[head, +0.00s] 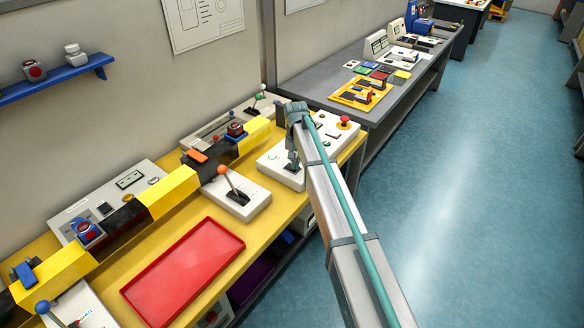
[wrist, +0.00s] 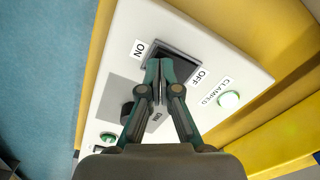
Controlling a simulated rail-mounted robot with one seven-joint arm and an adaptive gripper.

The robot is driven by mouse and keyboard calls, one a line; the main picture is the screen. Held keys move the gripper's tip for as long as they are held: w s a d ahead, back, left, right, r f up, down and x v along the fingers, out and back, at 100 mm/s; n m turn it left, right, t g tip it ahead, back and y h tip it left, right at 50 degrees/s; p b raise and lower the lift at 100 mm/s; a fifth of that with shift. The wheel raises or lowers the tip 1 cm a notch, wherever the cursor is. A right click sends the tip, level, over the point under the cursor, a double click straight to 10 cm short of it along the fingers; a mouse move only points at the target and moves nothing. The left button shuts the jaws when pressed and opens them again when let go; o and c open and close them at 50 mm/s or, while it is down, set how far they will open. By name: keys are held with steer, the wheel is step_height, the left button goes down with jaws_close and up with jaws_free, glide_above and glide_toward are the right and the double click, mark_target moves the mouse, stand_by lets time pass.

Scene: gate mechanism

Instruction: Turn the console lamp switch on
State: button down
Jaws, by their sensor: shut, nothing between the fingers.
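A white console box (head: 283,176) stands at the right end of the yellow bench; its panel (wrist: 245,75) fills much of the wrist view. A dark square switch (wrist: 185,55) is set in the panel, with an ON label (wrist: 139,49) on one side and an OFF label (wrist: 200,78) on the other. My gripper (wrist: 164,66) is shut and empty, with its fingertips over the switch's near part and hiding some of it. I cannot tell whether they touch. In the head view my gripper (head: 293,163) points down at the console.
A green lamp (wrist: 229,99) marked CLAMPED and a dark knob (wrist: 127,111) are on the panel. A red mushroom button (head: 345,121) stands behind. An orange-knobbed lever (head: 223,170), a yellow-and-black bar (head: 176,191) and a red tray (head: 185,268) lie to the left.

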steer(key=shift+f, duration=0.3)
steer(key=shift+r, duration=0.15)
steer(key=shift+r+p, duration=1.6)
steer(key=shift+r, duration=1.75)
steer(key=s+d+f, duration=0.6)
steer(key=s+d, duration=0.2)
steer(key=s, duration=0.4)
steer(key=s+d+f, duration=0.7)
steer(key=s+d, duration=0.1)
steer(key=s, duration=0.3)
steer(key=s+d+f, duration=0.6)
steer(key=s+d, duration=0.3)
steer(key=s, duration=0.3)
steer(key=s+f+g+b, duration=0.1)
steer(key=s+f+g, duration=0.2)
steer(key=s+f, duration=0.7)
steer(key=s+f+g+b, duration=0.2)
steer(key=s+f, duration=0.9)
steer(key=s, duration=0.6)
steer(key=shift+s+a+f+g, duration=0.25)
steer(key=shift+s+a+g, duration=0.1)
steer(key=shift+g, duration=0.55)
